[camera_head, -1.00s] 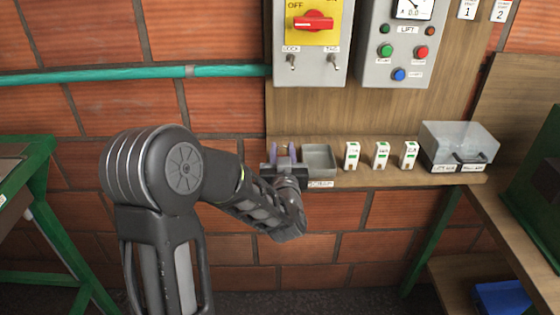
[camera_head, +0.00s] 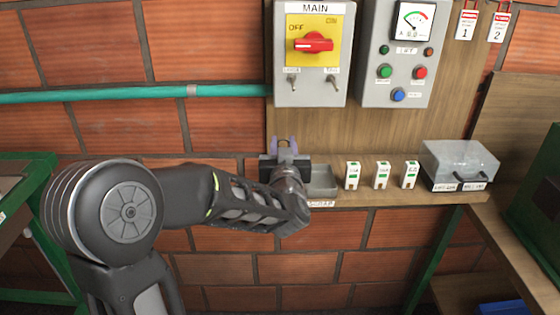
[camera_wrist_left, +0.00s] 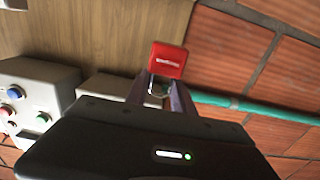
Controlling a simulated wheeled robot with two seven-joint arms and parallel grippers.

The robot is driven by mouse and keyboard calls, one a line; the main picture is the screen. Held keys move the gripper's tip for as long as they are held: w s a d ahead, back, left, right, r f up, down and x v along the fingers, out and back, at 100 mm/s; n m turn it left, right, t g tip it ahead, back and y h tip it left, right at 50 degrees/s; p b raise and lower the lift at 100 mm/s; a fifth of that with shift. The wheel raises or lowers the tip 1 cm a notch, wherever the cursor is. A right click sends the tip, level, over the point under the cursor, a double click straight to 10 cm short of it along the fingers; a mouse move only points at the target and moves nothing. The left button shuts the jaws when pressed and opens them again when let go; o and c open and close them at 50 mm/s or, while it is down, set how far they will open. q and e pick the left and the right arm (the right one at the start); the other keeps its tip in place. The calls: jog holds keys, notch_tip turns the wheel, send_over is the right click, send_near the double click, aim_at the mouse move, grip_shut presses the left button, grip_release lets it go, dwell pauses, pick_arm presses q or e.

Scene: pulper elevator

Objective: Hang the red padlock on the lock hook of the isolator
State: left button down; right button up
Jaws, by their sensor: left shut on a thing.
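The isolator (camera_head: 310,96) is a grey box marked MAIN on the back board, with a red rotary switch on a yellow plate. My left gripper (camera_head: 285,148) is below the isolator, just above the shelf, apart from the hook. In the left wrist view the gripper (camera_wrist_left: 162,88) is shut on the red padlock (camera_wrist_left: 168,61), with the shackle between the fingertips and the red body beyond them. The padlock is hidden in the head view. My right gripper is not in view.
The wooden shelf (camera_head: 375,202) carries a grey tray (camera_head: 321,180), several small white boxes and a clear-lidded box (camera_head: 460,163). The lift control box (camera_head: 397,55) is right of the isolator. A green pipe (camera_head: 130,95) runs along the brick wall. The board below the isolator is bare.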

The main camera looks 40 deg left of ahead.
pick_arm(q)
notch_tip(320, 180, up, 2)
jog(key=shift+r, duration=0.1)
dwell(0.9)
